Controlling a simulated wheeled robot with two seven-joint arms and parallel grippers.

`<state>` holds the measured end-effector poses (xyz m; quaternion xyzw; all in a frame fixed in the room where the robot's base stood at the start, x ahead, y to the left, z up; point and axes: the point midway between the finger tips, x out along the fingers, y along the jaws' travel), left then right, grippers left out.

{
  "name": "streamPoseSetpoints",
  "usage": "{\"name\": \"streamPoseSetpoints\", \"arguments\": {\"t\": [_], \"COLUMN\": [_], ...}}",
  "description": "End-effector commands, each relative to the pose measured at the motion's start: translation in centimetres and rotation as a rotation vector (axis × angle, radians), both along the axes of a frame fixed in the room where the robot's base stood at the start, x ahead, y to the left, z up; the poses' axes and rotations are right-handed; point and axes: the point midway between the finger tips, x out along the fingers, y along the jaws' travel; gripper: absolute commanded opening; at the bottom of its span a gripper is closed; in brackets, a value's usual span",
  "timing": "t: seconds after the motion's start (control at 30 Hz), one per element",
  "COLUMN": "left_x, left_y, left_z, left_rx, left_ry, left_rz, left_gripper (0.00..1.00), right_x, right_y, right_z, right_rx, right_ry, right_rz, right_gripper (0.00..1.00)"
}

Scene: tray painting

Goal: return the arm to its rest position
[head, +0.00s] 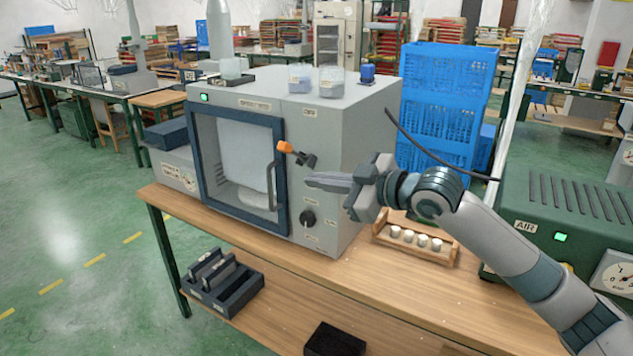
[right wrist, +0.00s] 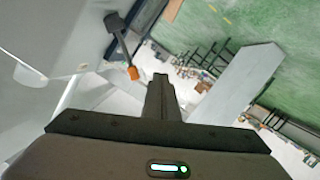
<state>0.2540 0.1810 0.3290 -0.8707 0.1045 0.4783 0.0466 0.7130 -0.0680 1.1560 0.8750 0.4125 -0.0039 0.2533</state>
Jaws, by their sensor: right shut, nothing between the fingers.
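My right arm (head: 505,240) reaches in from the lower right in the head view. Its gripper (head: 310,181) is shut and empty, in front of the right part of the grey cabinet's (head: 350,150) front, just below a lever with an orange tip (head: 285,147). In the right wrist view the shut fingers (right wrist: 160,80) point up the picture, and the orange lever tip (right wrist: 133,73) shows just left of them, apart from them. My left gripper is not in view.
The cabinet, with a closed glass door (head: 283,180), stands on a wooden bench (head: 400,300). A wooden rack with several white-topped vials (head: 415,239) sits below my forearm. Blue crates (head: 447,100) stand behind, and a green AIR machine (head: 570,205) stands at right.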

Motion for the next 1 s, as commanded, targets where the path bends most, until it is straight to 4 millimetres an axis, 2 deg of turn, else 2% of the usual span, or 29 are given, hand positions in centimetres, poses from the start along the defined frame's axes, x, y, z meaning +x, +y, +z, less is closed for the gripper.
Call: {"name": "streamPoseSetpoints", "arguments": {"t": [0.23,0.37,0.47,0.67,1.0], "left_x": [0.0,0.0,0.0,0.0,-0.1], "left_y": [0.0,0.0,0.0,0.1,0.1], "left_z": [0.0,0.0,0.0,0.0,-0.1], "left_rx": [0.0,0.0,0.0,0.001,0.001], "left_ry": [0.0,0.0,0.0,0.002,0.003], "left_rz": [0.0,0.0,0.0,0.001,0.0], "left_gripper": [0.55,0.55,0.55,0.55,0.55], "right_x": [-0.1,-0.7,-1.5,-4.3,-11.1], "right_y": [0.1,0.5,0.8,1.4,0.1], "right_z": [-0.5,-2.2,-4.6,-11.4,-23.1], "right_rx": [-0.001,-0.002,-0.005,-0.011,-0.017], "right_ry": [0.006,0.029,0.061,0.157,0.36], "right_rz": [-0.001,-0.003,-0.012,-0.052,-0.192], "right_gripper": [0.0,0.0,0.0,0.0,0.0]}}
